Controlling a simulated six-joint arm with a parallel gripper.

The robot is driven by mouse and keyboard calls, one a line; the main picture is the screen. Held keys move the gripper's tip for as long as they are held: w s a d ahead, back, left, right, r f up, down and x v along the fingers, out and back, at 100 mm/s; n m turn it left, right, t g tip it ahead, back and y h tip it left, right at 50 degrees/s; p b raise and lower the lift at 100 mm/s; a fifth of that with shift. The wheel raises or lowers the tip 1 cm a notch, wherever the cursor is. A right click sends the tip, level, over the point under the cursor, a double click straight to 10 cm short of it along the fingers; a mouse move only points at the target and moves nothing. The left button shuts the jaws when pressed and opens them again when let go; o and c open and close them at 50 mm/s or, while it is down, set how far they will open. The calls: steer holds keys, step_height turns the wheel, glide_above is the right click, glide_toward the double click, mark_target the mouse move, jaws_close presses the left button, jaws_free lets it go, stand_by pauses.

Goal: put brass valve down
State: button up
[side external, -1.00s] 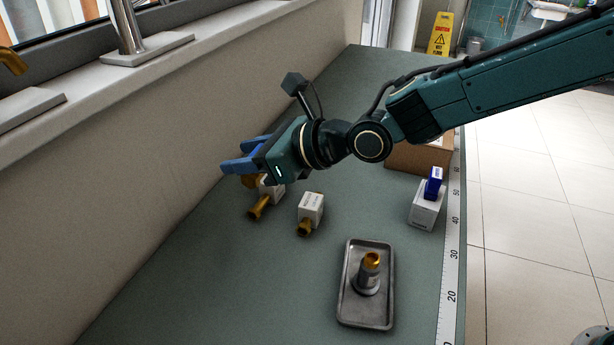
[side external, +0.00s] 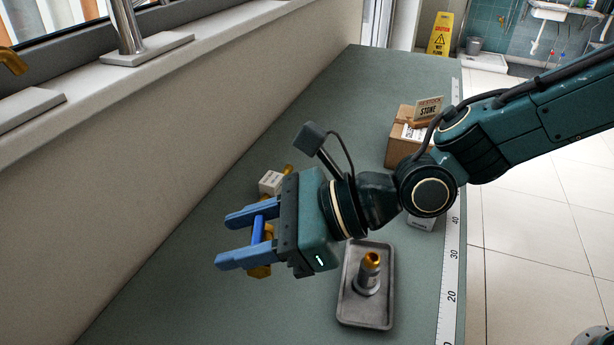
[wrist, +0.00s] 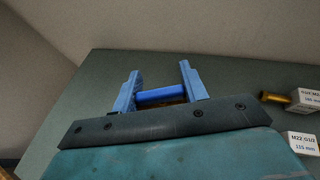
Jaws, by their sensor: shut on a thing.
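My gripper (side external: 224,241) is shut on the brass valve (side external: 262,271). The valve's blue bar-shaped part (side external: 258,230) lies across between the two blue fingers, and some brass shows below the nearer finger. In the wrist view, my gripper (wrist: 158,70) has the blue bar (wrist: 160,95) between its fingers, with a little of the brass valve (wrist: 165,102) under it. Most of the valve body is hidden by the fingers and palm. I cannot tell its exact height over the green bench (side external: 190,290).
A grey tray (side external: 345,311) holding a brass-topped metal fitting (side external: 368,272) is right of my gripper. A white box (side external: 270,183) and brass piece (side external: 287,170) are behind it. A cardboard box (side external: 397,151) stands farther back. The wall is left; the near-left bench is clear.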

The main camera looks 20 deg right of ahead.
steer(key=shift+s, duration=0.25)
glide_above(265, 332)
step_height(265, 332, down, 16)
steer(key=shift+f, duration=0.1)
stand_by(0.6)
steer(key=shift+f, duration=1.9)
steer(key=shift+f, duration=0.1)
steer(key=o, duration=1.1)
steer(key=shift+f, duration=0.1)
steer(key=shift+c, duration=0.2)
steer(key=shift+r, duration=0.2)
steer(key=shift+v, duration=6)
